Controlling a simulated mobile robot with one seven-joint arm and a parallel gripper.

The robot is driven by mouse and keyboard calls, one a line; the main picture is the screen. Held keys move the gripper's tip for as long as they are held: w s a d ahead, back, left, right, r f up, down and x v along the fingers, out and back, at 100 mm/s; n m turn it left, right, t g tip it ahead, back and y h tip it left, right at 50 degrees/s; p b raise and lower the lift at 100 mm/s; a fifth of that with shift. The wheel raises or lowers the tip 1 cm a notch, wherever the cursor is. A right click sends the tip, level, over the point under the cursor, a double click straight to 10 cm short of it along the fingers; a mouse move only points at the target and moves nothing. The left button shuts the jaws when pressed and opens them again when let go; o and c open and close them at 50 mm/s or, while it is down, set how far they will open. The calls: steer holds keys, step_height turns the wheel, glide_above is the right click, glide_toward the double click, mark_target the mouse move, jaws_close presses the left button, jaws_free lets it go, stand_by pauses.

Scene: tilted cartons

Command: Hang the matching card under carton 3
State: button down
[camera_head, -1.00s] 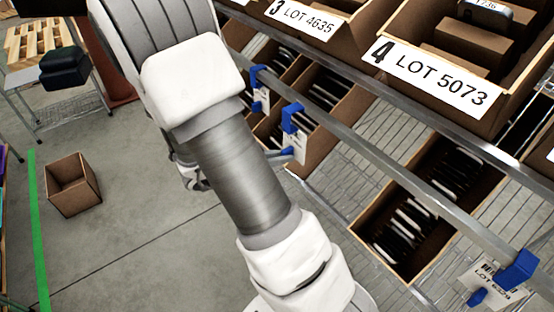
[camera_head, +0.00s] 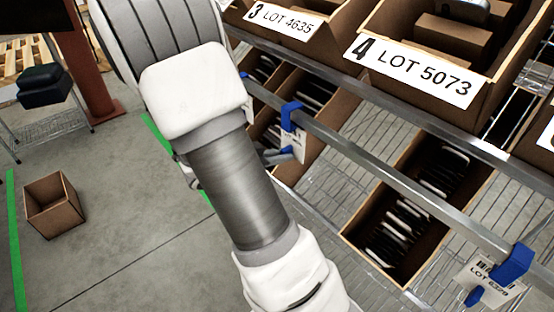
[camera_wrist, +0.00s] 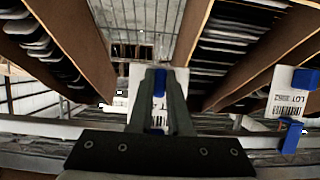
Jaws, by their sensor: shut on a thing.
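Carton 3 (camera_head: 278,20) is tilted at the top of the head view, its label reading LOT 4635. In the wrist view my gripper (camera_wrist: 165,85) is shut on a white card (camera_wrist: 137,80) with blue parts showing between the fingers. The card's print is hidden or too small to read. On the lower rail, a blue holder (camera_head: 291,115) carries a white card (camera_head: 299,146). Another blue holder (camera_head: 513,265) at lower right has a card (camera_head: 484,284) reading about LOT 6329. A further card (camera_wrist: 290,95) hangs at right in the wrist view.
Carton 4 (camera_head: 412,70), LOT 5073, is right of carton 3. The metal rail (camera_head: 390,175) runs diagonally below them. A lower carton (camera_head: 350,235) holds dark and white flat items. An empty cardboard box (camera_head: 54,205) sits on open floor at left.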

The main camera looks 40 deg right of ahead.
steer(key=shift+d+b, duration=0.55)
steer(key=shift+d, duration=0.45)
steer(key=shift+f, duration=0.8)
steer(key=c, duration=0.8)
jaws_free()
